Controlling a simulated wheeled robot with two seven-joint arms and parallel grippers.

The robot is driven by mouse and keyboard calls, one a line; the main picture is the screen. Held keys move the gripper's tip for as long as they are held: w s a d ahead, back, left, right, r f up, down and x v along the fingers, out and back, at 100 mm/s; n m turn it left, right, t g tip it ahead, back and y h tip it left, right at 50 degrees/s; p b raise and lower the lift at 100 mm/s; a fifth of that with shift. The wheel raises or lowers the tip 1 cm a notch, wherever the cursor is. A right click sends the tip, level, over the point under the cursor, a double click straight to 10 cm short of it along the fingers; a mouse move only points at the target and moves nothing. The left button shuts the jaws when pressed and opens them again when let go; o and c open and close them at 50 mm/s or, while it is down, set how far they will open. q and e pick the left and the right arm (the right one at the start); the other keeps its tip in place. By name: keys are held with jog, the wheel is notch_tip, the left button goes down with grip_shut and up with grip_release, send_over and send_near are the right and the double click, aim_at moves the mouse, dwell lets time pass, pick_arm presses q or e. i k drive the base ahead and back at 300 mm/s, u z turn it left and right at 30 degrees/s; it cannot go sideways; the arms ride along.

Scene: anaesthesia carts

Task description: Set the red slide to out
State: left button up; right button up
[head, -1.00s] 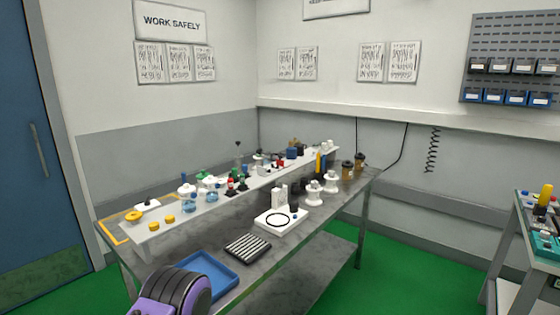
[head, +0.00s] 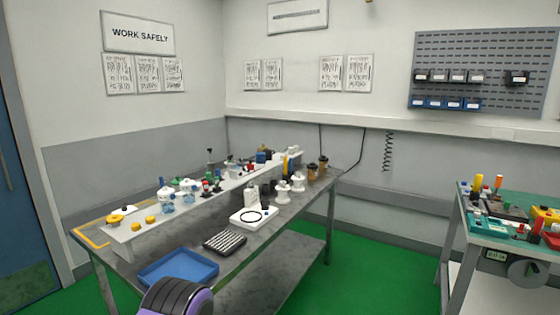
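I cannot make out for certain which thing is the red slide. Small red parts (head: 248,166) show among the fittings on the raised shelf of the long metal bench (head: 295,225) in the head view. Another red part (head: 551,241) shows at the right edge, on the green-topped cart (head: 490,241). All are too small to tell their setting. A purple and black rounded piece at the bottom appears to be part of my arm. Neither of my grippers is in view.
Green floor (head: 385,275) lies open between bench and cart. A pegboard with bins (head: 480,70) hangs above.

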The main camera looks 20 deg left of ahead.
aim_at(250, 166)
jog(key=z, duration=0.35)
jog(key=i, duration=0.9)
